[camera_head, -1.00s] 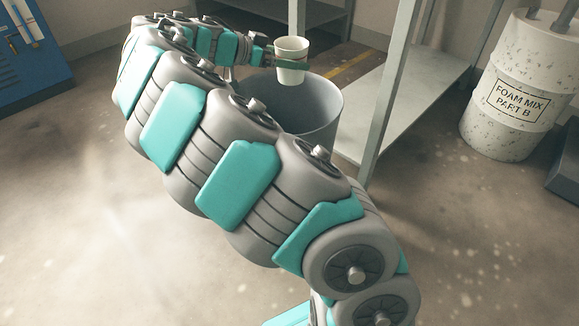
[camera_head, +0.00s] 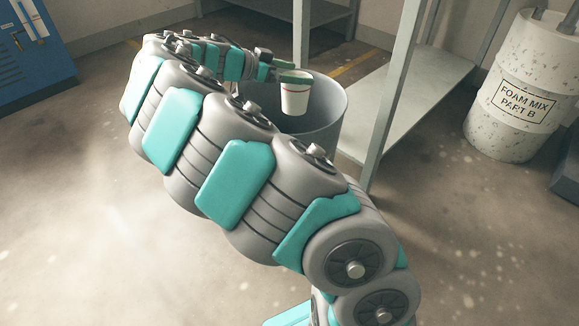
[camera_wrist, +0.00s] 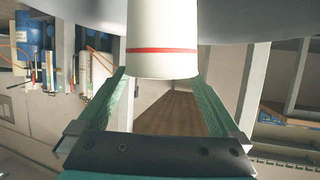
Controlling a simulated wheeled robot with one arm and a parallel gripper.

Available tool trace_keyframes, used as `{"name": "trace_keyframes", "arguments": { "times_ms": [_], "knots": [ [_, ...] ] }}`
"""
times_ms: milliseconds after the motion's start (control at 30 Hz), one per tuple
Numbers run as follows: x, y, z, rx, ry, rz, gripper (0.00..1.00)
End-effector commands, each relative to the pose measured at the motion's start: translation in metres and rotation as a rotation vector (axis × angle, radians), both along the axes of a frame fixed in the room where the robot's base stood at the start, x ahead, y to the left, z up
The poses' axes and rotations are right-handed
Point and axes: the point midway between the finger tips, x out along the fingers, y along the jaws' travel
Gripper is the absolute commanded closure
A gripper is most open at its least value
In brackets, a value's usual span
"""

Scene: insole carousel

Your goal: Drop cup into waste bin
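The white paper cup (camera_head: 295,97) has a thin red band and hangs upright in the mouth of the grey waste bin (camera_head: 325,128). Its lower part is below the level of the bin's rim. My gripper (camera_head: 291,76) is over the bin, its green fingers level with the cup's rim. In the wrist view the cup (camera_wrist: 162,40) is at the top centre, at the ends of the spread fingers. The grey bin wall (camera_wrist: 85,12) crosses the top. My arm hides the bin's left side.
A grey metal shelf (camera_head: 400,115) stands directly right of the bin. A white drum (camera_head: 515,100) labelled FOAM MIX PART B stands farther right. A blue cabinet (camera_head: 35,55) is at the far left. The floor at the left and front is clear.

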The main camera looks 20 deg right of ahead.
Motion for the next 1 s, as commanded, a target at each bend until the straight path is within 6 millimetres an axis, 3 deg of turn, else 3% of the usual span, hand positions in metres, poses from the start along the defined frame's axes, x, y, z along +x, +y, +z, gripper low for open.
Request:
{"name": "trace_keyframes", "arguments": {
  "times_ms": [267, 700, 1000],
  "knots": [
    [0.000, 0.011, 0.005, 0.000, -0.001, 0.002, 0.00],
    [-0.005, 0.069, 0.028, 0.000, 0.001, 0.001, 0.00],
    [-0.005, 0.072, 0.030, 0.000, 0.001, 0.000, 0.00]
  ]
}}
